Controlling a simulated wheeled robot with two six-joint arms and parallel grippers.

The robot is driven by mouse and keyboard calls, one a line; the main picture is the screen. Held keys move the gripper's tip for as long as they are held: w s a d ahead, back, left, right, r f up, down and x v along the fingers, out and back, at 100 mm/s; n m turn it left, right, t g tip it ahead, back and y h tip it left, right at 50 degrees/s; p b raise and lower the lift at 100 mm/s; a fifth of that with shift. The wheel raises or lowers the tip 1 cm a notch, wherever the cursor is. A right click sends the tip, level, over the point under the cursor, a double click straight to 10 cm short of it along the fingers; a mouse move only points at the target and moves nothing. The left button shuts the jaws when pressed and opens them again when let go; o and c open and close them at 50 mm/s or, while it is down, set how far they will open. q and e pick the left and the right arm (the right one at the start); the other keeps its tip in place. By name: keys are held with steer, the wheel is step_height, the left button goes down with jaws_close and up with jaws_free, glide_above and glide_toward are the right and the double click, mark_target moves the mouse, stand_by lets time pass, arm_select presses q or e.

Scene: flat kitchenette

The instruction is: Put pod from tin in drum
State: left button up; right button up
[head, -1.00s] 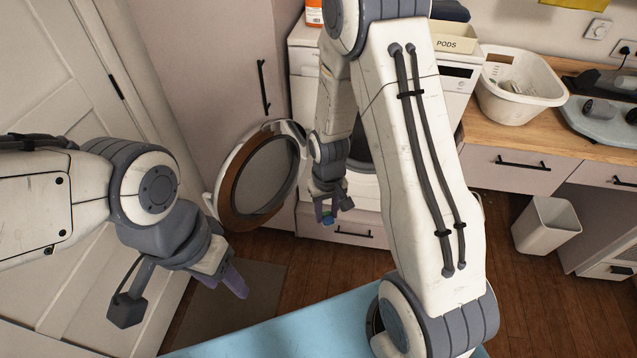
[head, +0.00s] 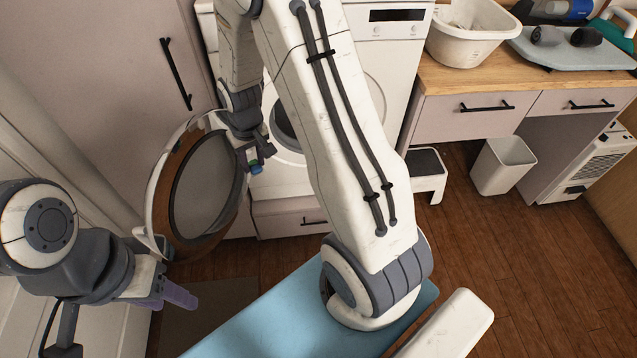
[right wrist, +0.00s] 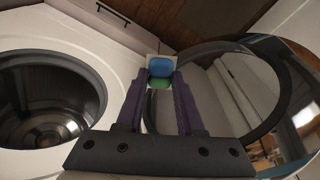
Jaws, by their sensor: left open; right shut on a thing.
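My right gripper (head: 247,164) is shut on a small pod (head: 255,166). In the right wrist view the pod (right wrist: 160,68) is blue, green and whitish, between the tips of the purple fingers (right wrist: 158,92). The washer's drum (right wrist: 45,105) is open at the left of that view, and the pod is outside it, to its right. In the head view my right arm hides much of the drum opening (head: 284,125). The round washer door (head: 200,185) stands open left of the pod. My left gripper (head: 178,296) is open and empty at the lower left. The tin is out of view.
A white laundry basket (head: 468,35) stands on the wooden counter at the right. A waste bin (head: 502,166) and a step stool (head: 428,172) are on the floor. A light blue surface (head: 265,325) lies below my right arm.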

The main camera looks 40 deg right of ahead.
steer(key=w+d+f+m+t+h+b, duration=0.25)
steer(key=w+d+f+t+b, duration=0.5)
steer(key=b, duration=2.45)
steer(key=s+d+f+m+t+h+b, duration=0.15)
steer(key=s+d+b, duration=0.4)
steer(key=b, duration=1.05)
steer(key=s+d+f+m+h+b, duration=0.2)
steer(key=s+d+b, duration=0.35)
steer(key=b, duration=1.15)
steer(key=w+d+f+p, duration=0.2)
steer(key=w+d+p, duration=0.4)
steer(key=w+p, duration=0.5)
steer(key=w+d+f+p, duration=0.2)
steer(key=w+d+p, duration=0.5)
steer(key=w+p, duration=0.4)
steer(key=w+d+f+p, duration=0.1)
steer(key=w+d+p, duration=0.5)
steer(key=w+p, duration=0.4)
steer(key=p, duration=0.6)
steer(key=shift+w+d+f, duration=0.4)
